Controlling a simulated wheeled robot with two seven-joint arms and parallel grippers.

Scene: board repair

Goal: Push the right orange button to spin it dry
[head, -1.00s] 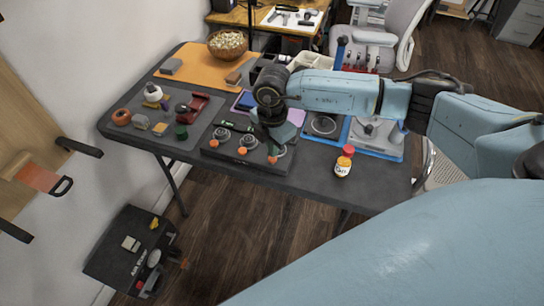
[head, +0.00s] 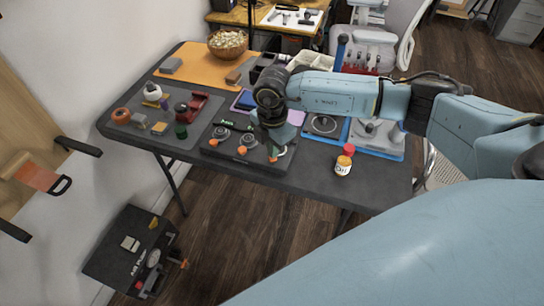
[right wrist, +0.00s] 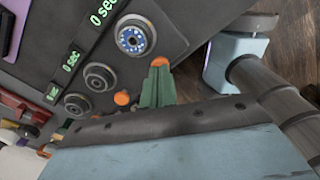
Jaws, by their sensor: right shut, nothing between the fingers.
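A dark panel (head: 215,151) on the table holds three round stations with orange buttons along its front edge. The right orange button (right wrist: 160,61) sits in front of the station with a round blue part (right wrist: 131,38). My right gripper (right wrist: 158,69) is shut and empty, with its green fingertips right at this button. I cannot tell whether they touch it or press it. In the head view, the right gripper (head: 273,154) partly covers this button. The middle orange button (right wrist: 121,98) and the left one (head: 213,142) are clear. My left gripper is not in view.
A grey mat (head: 150,117) with several small items lies left. The displays (right wrist: 103,12) show 0 sec.

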